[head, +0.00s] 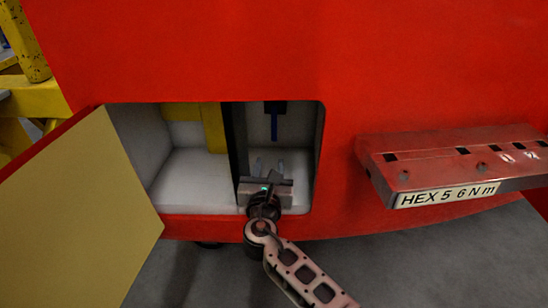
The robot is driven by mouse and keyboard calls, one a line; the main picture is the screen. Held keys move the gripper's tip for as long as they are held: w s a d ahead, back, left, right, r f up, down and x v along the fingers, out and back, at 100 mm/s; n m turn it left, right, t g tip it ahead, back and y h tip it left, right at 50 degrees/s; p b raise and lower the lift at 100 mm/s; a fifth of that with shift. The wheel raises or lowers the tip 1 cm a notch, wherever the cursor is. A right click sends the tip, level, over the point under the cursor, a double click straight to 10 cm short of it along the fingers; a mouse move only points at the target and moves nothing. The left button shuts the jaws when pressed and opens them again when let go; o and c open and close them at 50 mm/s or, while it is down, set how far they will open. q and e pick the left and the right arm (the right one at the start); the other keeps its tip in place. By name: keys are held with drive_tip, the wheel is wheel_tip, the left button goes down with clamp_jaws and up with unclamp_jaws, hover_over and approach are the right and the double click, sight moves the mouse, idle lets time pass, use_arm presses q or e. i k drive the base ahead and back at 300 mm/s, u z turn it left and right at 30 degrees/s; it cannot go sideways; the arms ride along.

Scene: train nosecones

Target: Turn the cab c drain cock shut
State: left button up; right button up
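A small blue lever (274,127) hangs straight down from a dark block (274,107) in the right part of an open recess in the red cab. It looks like the drain cock's handle. My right gripper (269,166) reaches into the recess just below the lever. Its two fingers stand apart with nothing seen between them, so it is open. The fingertips look apart from the lever, though depth is hard to judge. My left gripper is not in view.
A yellow-faced door (80,215) hangs open at the recess's left. A dark upright divider (236,140) splits the recess, with a yellow part (213,127) beside it. A red ledge (440,152) labelled "HEX 5 6 N m" juts out at right. Yellow railing (28,50) stands far left.

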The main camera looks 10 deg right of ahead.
sight(275, 107)
drive_tip(key=k, duration=1)
